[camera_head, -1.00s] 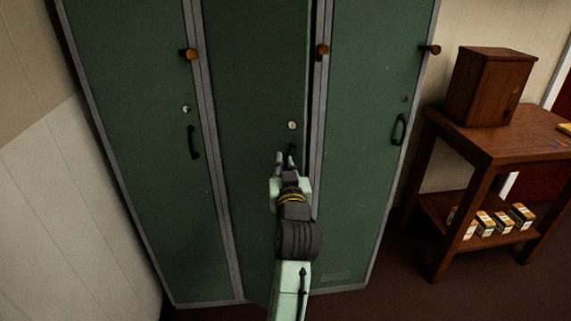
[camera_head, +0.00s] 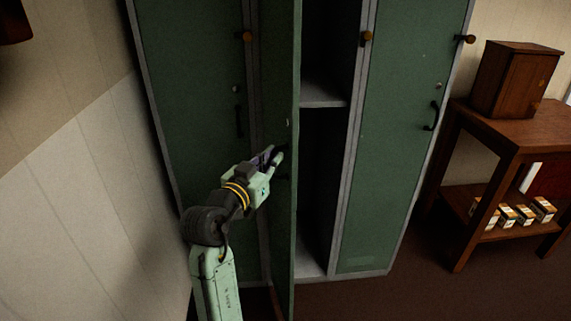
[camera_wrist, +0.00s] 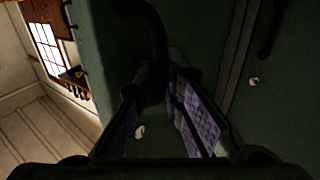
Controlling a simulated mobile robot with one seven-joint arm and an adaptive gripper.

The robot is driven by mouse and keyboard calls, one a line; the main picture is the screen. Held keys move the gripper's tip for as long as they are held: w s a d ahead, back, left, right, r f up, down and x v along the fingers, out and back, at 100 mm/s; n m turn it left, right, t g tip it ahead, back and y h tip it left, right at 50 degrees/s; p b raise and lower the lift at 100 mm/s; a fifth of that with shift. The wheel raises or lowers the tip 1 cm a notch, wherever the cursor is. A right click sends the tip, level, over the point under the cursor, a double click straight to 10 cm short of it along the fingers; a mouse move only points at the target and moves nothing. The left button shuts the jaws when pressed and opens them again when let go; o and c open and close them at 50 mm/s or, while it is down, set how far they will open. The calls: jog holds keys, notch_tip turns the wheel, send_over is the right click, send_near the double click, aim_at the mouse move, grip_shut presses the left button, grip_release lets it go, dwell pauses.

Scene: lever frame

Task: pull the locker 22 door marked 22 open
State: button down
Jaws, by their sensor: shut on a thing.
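The middle green locker door (camera_head: 279,70) stands swung well out from its frame, seen nearly edge-on in the head view. The locker interior (camera_head: 325,160) shows dark to its right, with a grey shelf (camera_head: 323,103). My gripper (camera_head: 276,157) is at the door's outer face, at handle height, and is shut on the door's black handle. In the wrist view, the dark handle (camera_wrist: 156,45) runs down between the purple-padded fingers (camera_wrist: 160,118), against the green door face. The exact contact is dark and partly hidden. No number 22 is readable.
Closed locker doors stand on the left (camera_head: 185,90) and right (camera_head: 388,130), each with a black handle. A wooden table (camera_head: 520,133) with a small cabinet (camera_head: 515,80) stands at the right. A pale wall (camera_head: 80,190) is close on the left. Brown floor lies clear in front.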

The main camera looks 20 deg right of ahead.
jog(key=shift+w+a+b, duration=0.3)
jog(key=shift+a+b, duration=0.1)
jog(key=shift+a, duration=0.65)
jog(key=shift+w+a+b, duration=0.25)
jog(key=shift+a+b, duration=0.1)
jog(key=shift+a, duration=0.7)
jog(key=c, duration=1.7)
grip_release()
jog(key=v, duration=1.2)
jog(key=shift+a, duration=0.15)
jog(key=shift+w, duration=0.1)
